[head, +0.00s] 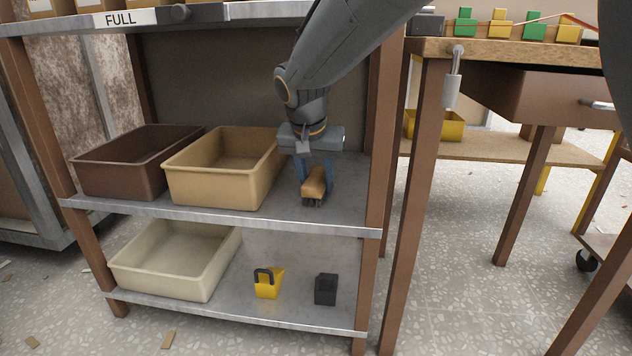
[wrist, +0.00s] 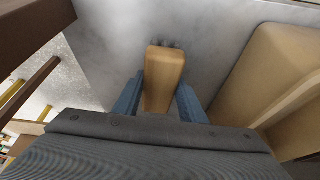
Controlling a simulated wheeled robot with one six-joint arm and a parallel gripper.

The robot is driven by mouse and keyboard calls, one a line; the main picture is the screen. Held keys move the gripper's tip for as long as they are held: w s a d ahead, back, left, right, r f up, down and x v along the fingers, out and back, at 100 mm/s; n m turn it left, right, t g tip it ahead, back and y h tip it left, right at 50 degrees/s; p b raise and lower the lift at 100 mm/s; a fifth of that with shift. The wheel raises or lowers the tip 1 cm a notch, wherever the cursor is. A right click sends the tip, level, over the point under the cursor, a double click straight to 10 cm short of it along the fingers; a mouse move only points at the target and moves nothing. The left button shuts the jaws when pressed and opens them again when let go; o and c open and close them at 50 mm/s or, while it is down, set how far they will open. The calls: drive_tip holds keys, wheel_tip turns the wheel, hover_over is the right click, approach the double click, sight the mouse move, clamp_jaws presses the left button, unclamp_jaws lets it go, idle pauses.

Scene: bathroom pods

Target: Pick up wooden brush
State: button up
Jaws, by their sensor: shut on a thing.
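The wooden brush (head: 314,184) is a tan block with dark bristles on its underside. It is at the right part of the middle shelf (head: 348,205), right of the tan bin. My gripper (head: 314,178) points down from above, its blue fingers on either side of the brush and shut on it. The wrist view shows the brush (wrist: 164,78) between the two blue fingers (wrist: 160,95), with dark bristle tips at its far end. I cannot tell whether the bristles touch the shelf.
A tan bin (head: 216,187) stands close left of the brush, with a brown bin (head: 125,178) beyond it. The lower shelf holds a cream bin (head: 158,274), a yellow item (head: 268,288) and a black block (head: 326,290). A shelf post (head: 376,130) is close on the right.

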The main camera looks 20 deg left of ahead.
sight(317, 175)
drive_tip(key=shift+r+p, duration=1.25)
drive_tip(key=shift+r, duration=0.35)
drive_tip(key=s+d+p, duration=0.2)
drive_tip(key=s+p, duration=0.4)
drive_tip(key=s, duration=1.1)
drive_tip(key=shift+s+d, duration=0.25)
drive_tip(key=shift+s, duration=0.15)
